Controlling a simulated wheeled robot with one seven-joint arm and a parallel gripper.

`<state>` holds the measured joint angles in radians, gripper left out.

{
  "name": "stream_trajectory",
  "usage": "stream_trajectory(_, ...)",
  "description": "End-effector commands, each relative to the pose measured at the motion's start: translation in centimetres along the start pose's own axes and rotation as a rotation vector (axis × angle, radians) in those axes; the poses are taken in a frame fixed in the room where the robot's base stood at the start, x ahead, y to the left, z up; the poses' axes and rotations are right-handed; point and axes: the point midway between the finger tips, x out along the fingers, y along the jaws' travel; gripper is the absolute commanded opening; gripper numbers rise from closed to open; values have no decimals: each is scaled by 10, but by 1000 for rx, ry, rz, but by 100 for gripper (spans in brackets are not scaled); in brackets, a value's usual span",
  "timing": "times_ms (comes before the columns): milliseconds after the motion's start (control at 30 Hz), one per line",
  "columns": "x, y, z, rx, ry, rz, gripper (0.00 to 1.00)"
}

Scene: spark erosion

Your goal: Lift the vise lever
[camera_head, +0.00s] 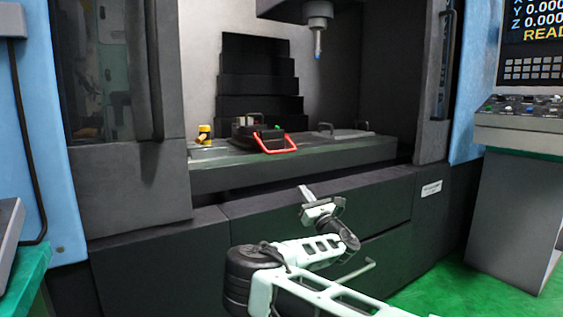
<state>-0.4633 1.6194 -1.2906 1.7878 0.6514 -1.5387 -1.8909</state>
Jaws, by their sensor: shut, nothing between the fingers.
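The vise (261,137) is a dark block on the machine's table. Its red lever (290,146) is a bent bar at the vise's right front, lying low near the table's front edge. My gripper (304,189) is shut and empty. In the picture it is below the lever and the table edge, in front of the dark lower panel, and apart from the lever. The fingers look small, and their exact distance from the lever is hard to tell.
The machine table (340,150) carries a yellow-and-black item (203,135) at left and a flat plate with handles (340,134) at right. A spindle with a probe (318,35) hangs above. Door panels flank the opening. A control console (525,120) stands at right.

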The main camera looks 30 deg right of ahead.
Motion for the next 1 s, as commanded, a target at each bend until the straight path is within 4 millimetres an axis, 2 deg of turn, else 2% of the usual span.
stream_trajectory(100,26,1,1,2,-2,3,0)
stream_trajectory(600,128,0,0,2,-1,1,0)
stream_trajectory(800,154,0,0,1,-1,0,0)
stream_trajectory(1000,164,0,0,0,0,-1,0)
